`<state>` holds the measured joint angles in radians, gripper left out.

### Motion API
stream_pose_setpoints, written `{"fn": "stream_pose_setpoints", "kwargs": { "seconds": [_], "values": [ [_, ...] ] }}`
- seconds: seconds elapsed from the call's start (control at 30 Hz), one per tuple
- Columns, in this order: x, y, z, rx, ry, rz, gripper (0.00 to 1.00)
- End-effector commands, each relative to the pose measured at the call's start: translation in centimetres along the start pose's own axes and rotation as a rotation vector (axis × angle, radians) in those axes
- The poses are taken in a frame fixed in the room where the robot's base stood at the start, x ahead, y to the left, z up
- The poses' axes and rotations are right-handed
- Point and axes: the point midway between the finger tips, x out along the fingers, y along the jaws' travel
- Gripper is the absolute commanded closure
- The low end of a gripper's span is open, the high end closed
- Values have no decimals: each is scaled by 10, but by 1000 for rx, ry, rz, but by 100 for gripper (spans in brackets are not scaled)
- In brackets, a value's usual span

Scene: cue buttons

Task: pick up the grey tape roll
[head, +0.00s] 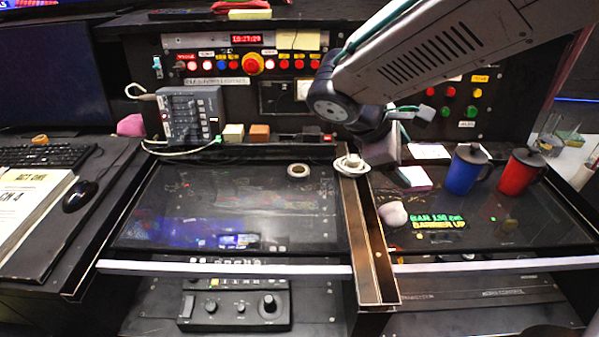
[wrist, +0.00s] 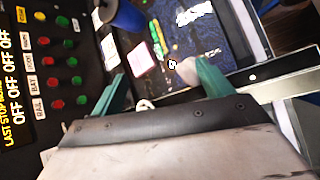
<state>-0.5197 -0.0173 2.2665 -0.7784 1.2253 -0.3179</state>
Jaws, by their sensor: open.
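A small pale grey ring, which looks like the tape roll (head: 299,175), lies flat near the back of the left dark screen panel in the head view. I cannot make it out in the wrist view. My gripper, at the end of the arm from the upper right, is to the right of the roll, beyond the metal divider, and apart from it. In the wrist view my gripper (wrist: 160,73) has its two teal fingers spread with nothing held between them. The head view shows the gripper only partly.
A white round object (head: 350,163) sits on the metal divider (head: 371,240), between roll and gripper. On the right panel are a pale lump (head: 393,214), a blue mug (head: 463,174) and a red mug (head: 517,176). The left panel around the roll is largely clear.

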Motion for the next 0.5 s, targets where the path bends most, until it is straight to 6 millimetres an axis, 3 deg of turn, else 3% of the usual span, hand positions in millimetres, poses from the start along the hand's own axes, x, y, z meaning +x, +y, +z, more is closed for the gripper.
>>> {"fn": "stream_pose_setpoints", "kwargs": {
  "seconds": [0.03, 0.13, 0.3, 0.4, 0.5],
  "values": [
    [-2, 6, -30, -117, -27, 65, 21],
    [-10, 18, -87, -337, -78, 206, 21],
    [-26, 15, -185, -670, -158, 436, 21],
    [-34, 6, -230, -812, -194, 542, 21],
    [-40, -3, -261, -908, -220, 616, 21]
  ]
}}
